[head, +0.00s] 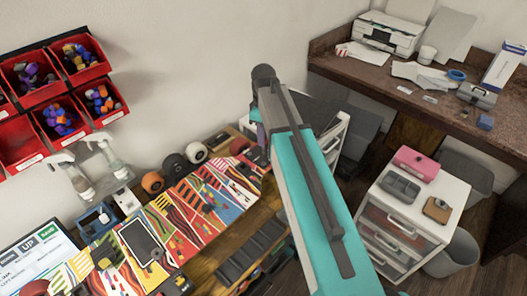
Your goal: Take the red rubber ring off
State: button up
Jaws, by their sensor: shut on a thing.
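No red rubber ring can be made out with certainty in the head view. A small dark-red round thing (239,146) sits at the back of the workbench, just left of my arm, too small to identify. My teal and grey arm crosses the middle of the view and hides part of the bench. My gripper's fingers do not show. A colourful patterned board (185,215) lies along the workbench, with small dark parts on it.
Several round wheels (152,182) line the bench's back edge. Red bins (28,72) hang on the left wall. A white drawer unit (412,225) with a pink box (416,163) stands at right. A brown counter (375,75) holds a printer (385,33).

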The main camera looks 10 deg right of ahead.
jog(key=shift+r, duration=0.15)
notch_tip(320, 180, up, 7)
jog(key=p, duration=0.4)
dwell(1.0)
jog(key=shift+f, duration=0.3)
